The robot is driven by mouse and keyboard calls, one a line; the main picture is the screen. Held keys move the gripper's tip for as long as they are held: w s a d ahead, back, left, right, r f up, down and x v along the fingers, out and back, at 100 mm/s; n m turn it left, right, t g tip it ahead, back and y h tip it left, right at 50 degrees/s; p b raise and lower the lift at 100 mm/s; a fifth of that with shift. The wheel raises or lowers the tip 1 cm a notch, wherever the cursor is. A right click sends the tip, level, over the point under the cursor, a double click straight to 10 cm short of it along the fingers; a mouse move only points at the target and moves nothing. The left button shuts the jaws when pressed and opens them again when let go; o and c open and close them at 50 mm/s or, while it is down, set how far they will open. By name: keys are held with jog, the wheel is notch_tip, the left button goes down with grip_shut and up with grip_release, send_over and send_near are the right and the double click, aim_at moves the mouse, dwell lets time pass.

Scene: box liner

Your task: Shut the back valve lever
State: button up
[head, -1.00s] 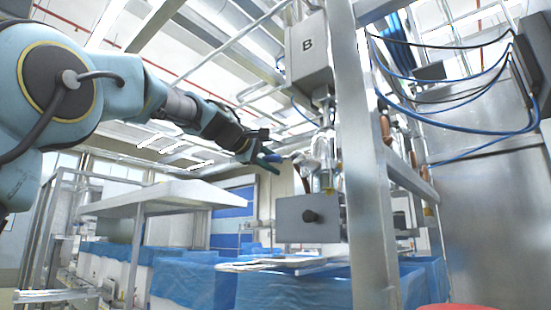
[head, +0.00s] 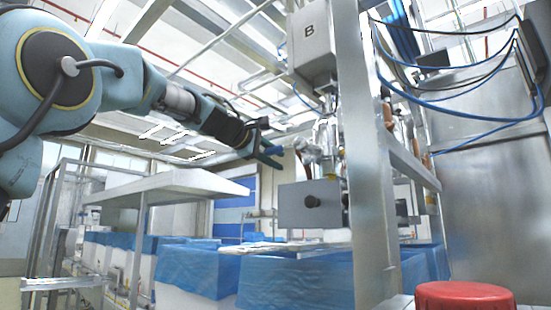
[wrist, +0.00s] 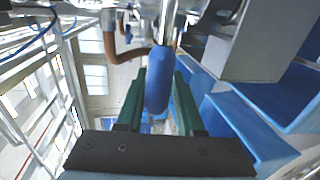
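The blue lever handle (wrist: 158,88) shows in the wrist view, pointing from a metal pipe back toward my palm. My gripper (wrist: 162,74) has its two dark green fingers on either side of the handle. The fingers stand apart, with a visible gap on the right side, and do not look closed on it. In the head view my gripper (head: 268,148) is just left of the metal valve fitting (head: 305,151) under the box marked B (head: 311,42). The lever cannot be made out clearly in the head view, and which valve it belongs to is hard to tell.
Blue-lined bins (head: 295,282) are below. A white-topped table (head: 168,188) is at left, a red cap (head: 465,297) at lower right.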

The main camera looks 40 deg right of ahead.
jog(key=o, duration=0.4)
jog(key=b+v, duration=0.3)
jog(key=v, duration=0.7)
jog(key=shift+a, duration=0.4)
